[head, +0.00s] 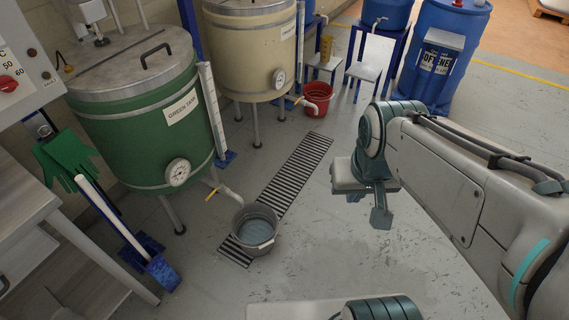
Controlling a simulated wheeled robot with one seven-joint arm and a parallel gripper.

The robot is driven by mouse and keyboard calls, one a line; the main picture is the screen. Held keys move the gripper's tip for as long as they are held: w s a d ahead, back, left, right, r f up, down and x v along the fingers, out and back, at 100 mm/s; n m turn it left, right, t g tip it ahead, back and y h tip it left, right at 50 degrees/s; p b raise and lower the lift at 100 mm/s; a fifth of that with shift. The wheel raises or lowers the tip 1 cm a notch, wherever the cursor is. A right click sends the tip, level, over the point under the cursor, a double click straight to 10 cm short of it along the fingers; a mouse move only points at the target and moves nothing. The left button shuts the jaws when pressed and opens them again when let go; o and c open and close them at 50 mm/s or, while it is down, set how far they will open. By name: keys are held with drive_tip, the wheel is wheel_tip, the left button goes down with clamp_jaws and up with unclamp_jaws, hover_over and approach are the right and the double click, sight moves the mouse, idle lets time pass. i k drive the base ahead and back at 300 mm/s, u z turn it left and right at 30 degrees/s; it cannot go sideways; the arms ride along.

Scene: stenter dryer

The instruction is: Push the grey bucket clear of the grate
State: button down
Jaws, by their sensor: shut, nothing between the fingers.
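The grey bucket (254,242) stands upright on the near part of the floor grate (303,162), below the outlet pipe of the green tank. It holds bluish liquid, and its handle lies against its side. The grate shows on both sides of the bucket, running away to the upper right; the part under the bucket is hidden. My gripper (381,220) is shut and empty, pointing down to the right of the bucket and well apart from it.
The green tank (140,125) with its valve pipe (222,190) is left of the bucket. A cream tank (250,55) and a red bucket (317,98) stand behind. A blue dustpan (160,271) is at left. Floor (330,245) right of the bucket is clear.

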sight(254, 225)
drive_tip(key=u, duration=0.15)
drive_tip(key=i, duration=1.1)
drive_tip(key=u, duration=0.55)
